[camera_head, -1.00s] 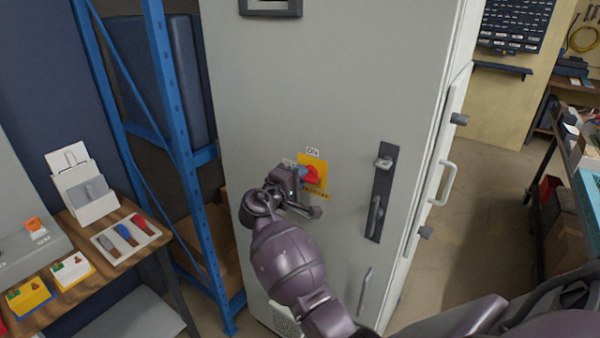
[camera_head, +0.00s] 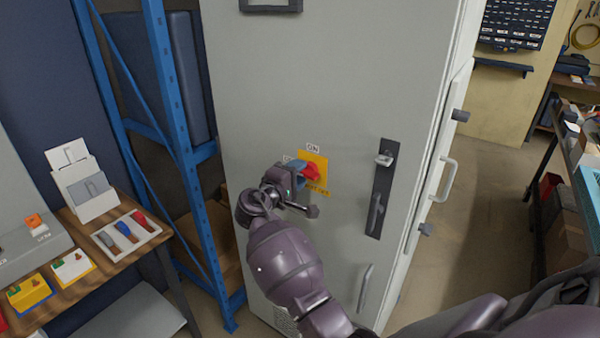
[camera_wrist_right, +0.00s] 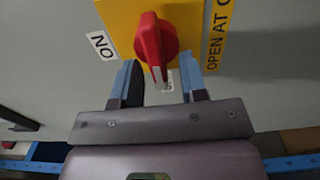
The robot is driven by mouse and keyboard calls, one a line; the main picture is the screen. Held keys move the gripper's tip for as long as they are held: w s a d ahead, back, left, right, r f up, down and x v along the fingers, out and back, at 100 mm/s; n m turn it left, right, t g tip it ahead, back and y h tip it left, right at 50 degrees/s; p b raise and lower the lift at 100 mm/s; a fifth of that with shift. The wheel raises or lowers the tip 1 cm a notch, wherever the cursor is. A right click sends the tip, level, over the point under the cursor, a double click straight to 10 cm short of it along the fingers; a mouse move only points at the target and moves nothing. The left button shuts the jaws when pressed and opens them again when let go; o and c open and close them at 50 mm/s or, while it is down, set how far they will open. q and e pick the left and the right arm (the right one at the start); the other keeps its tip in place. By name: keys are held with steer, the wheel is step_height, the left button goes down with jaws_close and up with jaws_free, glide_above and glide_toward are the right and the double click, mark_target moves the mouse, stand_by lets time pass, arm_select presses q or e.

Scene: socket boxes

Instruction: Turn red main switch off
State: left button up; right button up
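The red main switch (camera_head: 311,172) is a rotary knob on a yellow plate (camera_head: 318,163) on the grey cabinet's front. In the right wrist view the red knob (camera_wrist_right: 152,40) has a raised handle pointing down the picture, toward my gripper. An "ON" label (camera_wrist_right: 102,45) is at the plate's left there; another label, partly hidden, lies behind the handle's end. My right gripper (camera_head: 300,176) is just left of the knob in the head view. Its blue-tipped fingers (camera_wrist_right: 160,82) are apart, with the handle's end between them in the picture; contact is not visible. My left gripper is not in view.
The grey cabinet (camera_head: 310,80) has a dark door handle (camera_head: 380,190) right of the switch. A blue shelf frame (camera_head: 168,95) stands left. A wooden table (camera_head: 100,262) at lower left holds a small tool tray (camera_head: 152,238).

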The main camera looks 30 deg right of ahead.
steer(key=b+v, duration=0.1)
steer(key=v, duration=0.8)
steer(key=shift+s+a+b, duration=0.2)
steer(key=shift+a+b, duration=0.15)
steer(key=w+a+t+y, duration=0.4)
steer(key=w+t+y, duration=0.1)
steer(key=t+y, duration=0.15)
step_height(320, 180, down, 8)
steer(key=s+a+t+y, duration=0.2)
steer(key=s+y, duration=0.1)
steer(key=y, duration=0.4)
steer(key=s+d+f+m+g+y, duration=0.1)
steer(key=s+d+f, duration=0.1)
steer(key=s+f, duration=0.4)
steer(key=s+d+f+m+g+y, duration=0.1)
steer(key=s+d+f, duration=0.1)
steer(key=s+f, duration=0.5)
steer(key=s+d+f+m+g+y, duration=0.1)
steer(key=s+f, duration=0.6)
steer(key=s, duration=0.8)
steer(key=shift+s+d+m, duration=0.3)
steer(key=shift+s+d, duration=0.05)
steer(key=shift+d, duration=0.3)
